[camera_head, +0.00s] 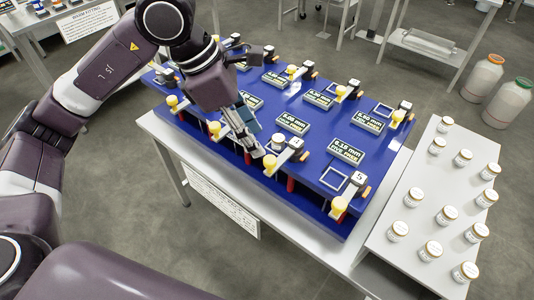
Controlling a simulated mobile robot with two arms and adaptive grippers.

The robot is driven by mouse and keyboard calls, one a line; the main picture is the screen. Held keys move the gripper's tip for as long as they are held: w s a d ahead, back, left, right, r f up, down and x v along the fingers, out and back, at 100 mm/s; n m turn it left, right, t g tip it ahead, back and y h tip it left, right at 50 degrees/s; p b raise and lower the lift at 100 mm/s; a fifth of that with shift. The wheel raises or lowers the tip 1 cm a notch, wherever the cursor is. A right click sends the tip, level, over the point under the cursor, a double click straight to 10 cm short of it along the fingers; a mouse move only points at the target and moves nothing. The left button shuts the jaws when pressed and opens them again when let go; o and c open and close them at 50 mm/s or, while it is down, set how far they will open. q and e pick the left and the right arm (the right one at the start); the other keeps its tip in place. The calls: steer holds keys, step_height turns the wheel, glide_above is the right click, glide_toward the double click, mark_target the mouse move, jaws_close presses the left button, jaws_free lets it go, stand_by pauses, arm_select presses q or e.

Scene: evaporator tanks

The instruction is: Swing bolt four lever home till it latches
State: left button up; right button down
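A blue bench panel (310,212) carries rows of bolt levers with yellow knobs. At its front edge, the lever beside the block marked 5 (360,177) has its yellow knob (340,204) at the near edge. The neighbouring lever to its left has a yellow knob (269,161) and a block (296,143) whose number I cannot read; it may be bolt four. My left gripper (257,150) reaches down just left of this knob. Its fingers partly hide the panel, and contact and finger gap are unclear. My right gripper is out of view.
Size plates, such as the 6.15 mm plate (346,151), stand among the levers. A pale side table (405,262) with several white jars adjoins on the right. Two large containers (484,76) (508,102) stand on the floor beyond. A white sign (222,205) hangs at the front.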

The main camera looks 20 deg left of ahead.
mark_target(269, 159)
arm_select(q)
steer(key=p+x, duration=0.1)
steer(key=x, duration=0.6)
steer(key=shift+f, duration=0.35)
jaws_close()
